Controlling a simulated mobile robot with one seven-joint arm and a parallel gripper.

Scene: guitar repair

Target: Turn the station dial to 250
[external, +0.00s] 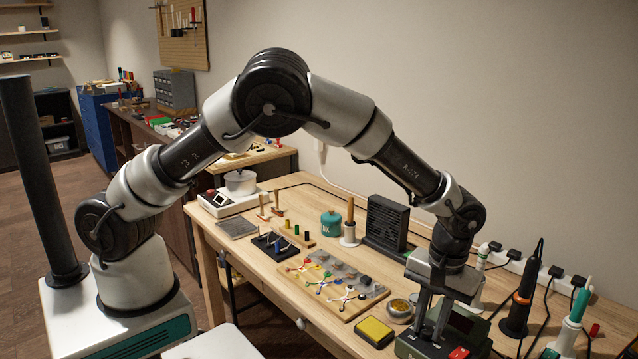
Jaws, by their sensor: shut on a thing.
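The soldering station (407,348) is a dark green box at the bottom right of the table, partly cut off by the picture's lower edge. A red switch (459,353) shows on it. My gripper (431,332) points down at the station's top, its two fingers shut on the station dial. The dial itself is hidden between the fingers, and its setting cannot be read from here.
A yellow sponge (374,331) and a small round tin (399,307) lie left of the station. A black iron holder (517,312) and a white-and-teal one (566,338) stand to its right, with cables. A dark fan box (386,224) stands behind.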

